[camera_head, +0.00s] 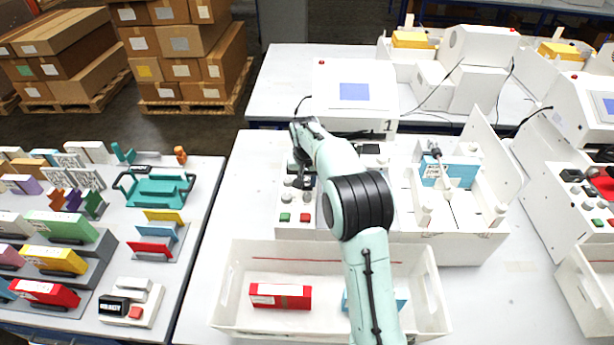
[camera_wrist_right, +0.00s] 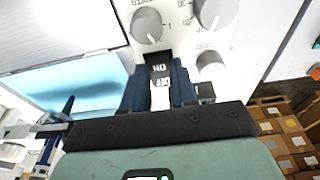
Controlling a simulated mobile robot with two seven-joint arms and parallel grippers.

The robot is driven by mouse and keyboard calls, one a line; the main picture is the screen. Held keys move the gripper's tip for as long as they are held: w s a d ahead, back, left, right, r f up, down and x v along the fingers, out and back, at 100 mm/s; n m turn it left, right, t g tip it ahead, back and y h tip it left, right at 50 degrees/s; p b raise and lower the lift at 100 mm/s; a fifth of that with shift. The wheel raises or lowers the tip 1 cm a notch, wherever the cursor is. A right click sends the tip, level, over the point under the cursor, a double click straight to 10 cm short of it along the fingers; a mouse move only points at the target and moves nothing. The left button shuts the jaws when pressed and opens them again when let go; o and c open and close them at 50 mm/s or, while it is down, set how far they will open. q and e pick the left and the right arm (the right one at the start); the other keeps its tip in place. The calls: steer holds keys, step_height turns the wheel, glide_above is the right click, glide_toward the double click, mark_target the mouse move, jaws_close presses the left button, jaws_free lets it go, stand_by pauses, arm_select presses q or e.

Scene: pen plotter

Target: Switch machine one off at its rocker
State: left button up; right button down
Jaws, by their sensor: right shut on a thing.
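Machine one (camera_head: 330,105) is the white plotter with a "1" on its housing and a blue screen. Its control panel (camera_head: 293,228) at the left has grey knobs and a green and a red button. My right arm reaches over the machine, with the right gripper (camera_head: 303,168) low at the panel's upper part. In the right wrist view the two dark blue fingers (camera_wrist_right: 159,80) stand on either side of the black rocker (camera_wrist_right: 160,70), which shows its lettering upside down, and are shut on it. The fingers hide part of the rocker. My left gripper is out of view.
A white bin (camera_head: 232,290) with a red packet (camera_head: 280,296) and a blue packet stands in front of machine one. A side table (camera_head: 196,225) at the left holds coloured parts and racks. Other white machines (camera_head: 545,165) stand to the right and behind.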

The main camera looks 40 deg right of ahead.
mark_target(307, 187)
steer(key=shift+w+d+f, duration=0.1)
steer(key=shift+w+d, duration=0.1)
steer(key=shift+w, duration=0.25)
steer(key=shift+s+g+y, duration=0.3)
steer(key=shift+g+y, duration=0.2)
steer(key=c, duration=0.9)
jaws_free()
steer(key=shift+a+r, duration=0.1)
steer(key=shift+r, duration=0.1)
steer(key=r, duration=1.3)
steer(key=shift+s+a+r, duration=0.15)
steer(key=shift+s+a, duration=0.15)
steer(key=shift+s, duration=0.05)
